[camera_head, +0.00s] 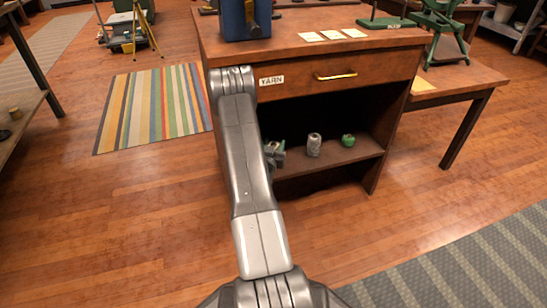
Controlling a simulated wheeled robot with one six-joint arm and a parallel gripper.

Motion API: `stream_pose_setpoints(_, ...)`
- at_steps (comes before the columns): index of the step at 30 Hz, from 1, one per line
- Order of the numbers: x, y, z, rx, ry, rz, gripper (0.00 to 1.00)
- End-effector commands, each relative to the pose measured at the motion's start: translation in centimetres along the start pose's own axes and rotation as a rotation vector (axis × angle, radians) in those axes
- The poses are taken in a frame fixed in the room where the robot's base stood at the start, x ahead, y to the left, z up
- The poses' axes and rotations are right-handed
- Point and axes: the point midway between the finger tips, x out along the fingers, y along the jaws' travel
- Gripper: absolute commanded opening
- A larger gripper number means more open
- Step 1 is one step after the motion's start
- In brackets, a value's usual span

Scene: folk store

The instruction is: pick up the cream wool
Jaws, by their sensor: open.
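A pale, greyish-cream upright roll (313,144), likely the cream wool, stands on the open shelf (330,157) under the drawer labelled YARN. My arm reaches up along the left side of the cabinet. My gripper (276,154) is partly hidden behind the arm, at the left of the shelf opening. It is open and apart from the pale roll, which stands to its right.
A round green item (347,140) sits just right of the pale roll. The wooden cabinet (402,75) has a drawer (360,80) above the shelf opening. A side table (470,78) adjoins at right.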

Motion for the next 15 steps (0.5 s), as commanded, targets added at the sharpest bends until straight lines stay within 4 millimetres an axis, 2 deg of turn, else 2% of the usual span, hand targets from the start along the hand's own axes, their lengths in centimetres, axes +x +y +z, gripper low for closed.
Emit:
stream_pose_setpoints(3,-0.02,0.0,-0.05,0.0,0.0,0.0,0.46)
stream_pose_setpoints(4,-0.02,0.0,-0.05,0.0,0.0,0.0,0.42)
stream_pose_setpoints(9,-0.04,0.0,-0.03,0.0,0.0,0.0,0.09)
stream_pose_setpoints(11,-0.05,0.01,-0.01,0.0,-0.001,0.0,0.0)
stream_pose_setpoints(15,-0.06,0.01,0.03,0.0,-0.001,0.0,0.0)
